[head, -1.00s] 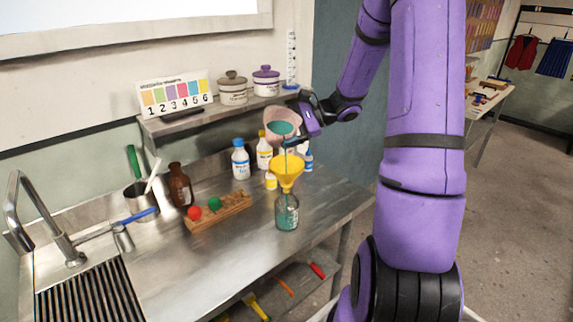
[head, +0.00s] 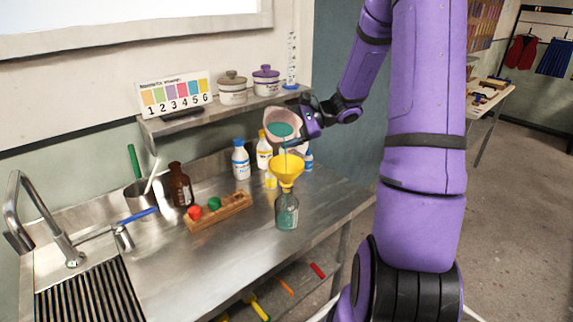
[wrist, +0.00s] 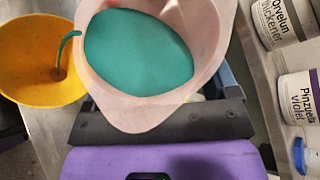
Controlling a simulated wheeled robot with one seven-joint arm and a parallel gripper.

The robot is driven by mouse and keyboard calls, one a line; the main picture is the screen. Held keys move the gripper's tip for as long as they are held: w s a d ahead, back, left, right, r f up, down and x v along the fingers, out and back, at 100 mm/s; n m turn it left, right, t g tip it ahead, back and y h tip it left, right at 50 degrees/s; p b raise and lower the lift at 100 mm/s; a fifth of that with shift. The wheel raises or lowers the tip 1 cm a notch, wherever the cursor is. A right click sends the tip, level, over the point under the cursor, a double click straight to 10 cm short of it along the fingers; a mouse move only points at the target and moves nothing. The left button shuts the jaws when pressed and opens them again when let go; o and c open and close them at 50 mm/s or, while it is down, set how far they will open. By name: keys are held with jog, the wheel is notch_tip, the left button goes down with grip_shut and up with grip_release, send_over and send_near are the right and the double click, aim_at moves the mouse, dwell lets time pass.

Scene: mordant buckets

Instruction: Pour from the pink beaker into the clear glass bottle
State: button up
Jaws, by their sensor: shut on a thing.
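The pink beaker (head: 272,118), which also shows in the wrist view (wrist: 218,40), is tilted and holds teal liquid (wrist: 138,50). My gripper (head: 303,122) is shut on the beaker at its right side; the dark jaws (wrist: 165,124) show against it in the wrist view. A thin teal stream runs from the beaker's lip into the yellow funnel (head: 286,168), also in the wrist view (wrist: 25,65). The funnel sits in the neck of the clear glass bottle (head: 287,212), which stands upright on the metal counter with teal liquid inside.
A wooden rack (head: 222,210) with a red and a green ball is left of the bottle. A brown bottle (head: 180,186), a white blue-capped bottle (head: 240,160) and a yellow-labelled one (head: 264,150) stand behind. Lidded jars (head: 233,92) are on the shelf. The counter's front is clear.

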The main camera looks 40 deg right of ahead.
jog(key=shift+s+f, duration=0.1)
dwell(1.0)
jog(key=shift+r+n+t, duration=0.45)
jog(key=shift+n+t, duration=0.05)
jog(key=shift+n, duration=0.3)
dwell(1.8)
jog(key=shift+s+a+f+n+t+p, duration=0.1)
jog(key=shift+f+n+t+p, duration=0.25)
jog(key=shift+n, duration=0.25)
dwell(2.3)
jog(key=shift+r+n+t, duration=0.3)
jog(key=shift+t, duration=0.05)
dwell(1.0)
